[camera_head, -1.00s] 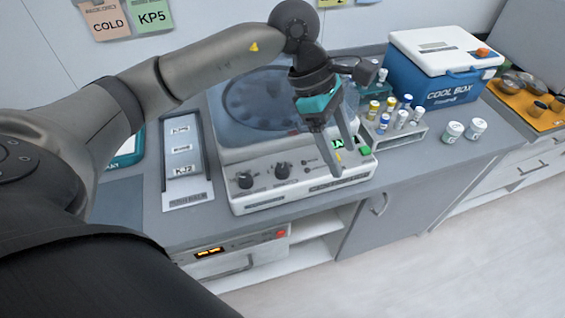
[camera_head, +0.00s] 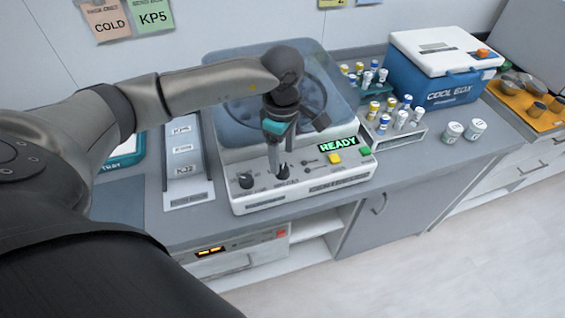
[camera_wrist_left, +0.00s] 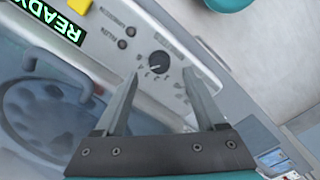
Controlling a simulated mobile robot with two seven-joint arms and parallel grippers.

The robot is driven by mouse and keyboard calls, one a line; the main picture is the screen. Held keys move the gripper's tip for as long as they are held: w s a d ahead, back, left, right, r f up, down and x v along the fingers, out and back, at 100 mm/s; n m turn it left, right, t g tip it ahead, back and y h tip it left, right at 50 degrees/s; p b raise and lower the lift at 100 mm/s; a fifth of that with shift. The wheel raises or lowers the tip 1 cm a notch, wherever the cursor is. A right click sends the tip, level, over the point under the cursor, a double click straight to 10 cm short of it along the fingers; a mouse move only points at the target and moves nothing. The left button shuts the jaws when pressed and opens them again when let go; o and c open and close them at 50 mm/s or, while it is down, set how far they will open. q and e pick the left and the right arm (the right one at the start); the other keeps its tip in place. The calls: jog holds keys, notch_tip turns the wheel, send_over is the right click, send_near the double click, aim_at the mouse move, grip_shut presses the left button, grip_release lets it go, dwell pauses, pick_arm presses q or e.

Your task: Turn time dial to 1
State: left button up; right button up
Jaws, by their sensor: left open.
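The white centrifuge (camera_head: 300,195) stands on the counter with a clear lid and a lit "READY" display (camera_head: 338,145). Its front panel has a left black dial (camera_head: 245,180) and a right black dial (camera_head: 283,173); I cannot read which is labelled time. My left gripper (camera_head: 278,162) points down over the right dial, fingers open. In the left wrist view a black dial (camera_wrist_left: 158,62) with a pale pointer mark lies just ahead of and between the open fingertips (camera_wrist_left: 161,74). I cannot tell if they touch it. My right gripper is not in view.
A yellow button (camera_head: 335,158) and a green button (camera_head: 365,150) sit right of the dials. Racks of capped tubes (camera_head: 400,135), two white jars (camera_head: 453,132) and a blue cool box (camera_head: 445,85) stand to the right. A labelled tray (camera_head: 188,192) lies left.

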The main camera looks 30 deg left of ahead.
aim_at(282, 169)
pick_arm(q)
jog(key=shift+f, duration=2.2)
grip_shut()
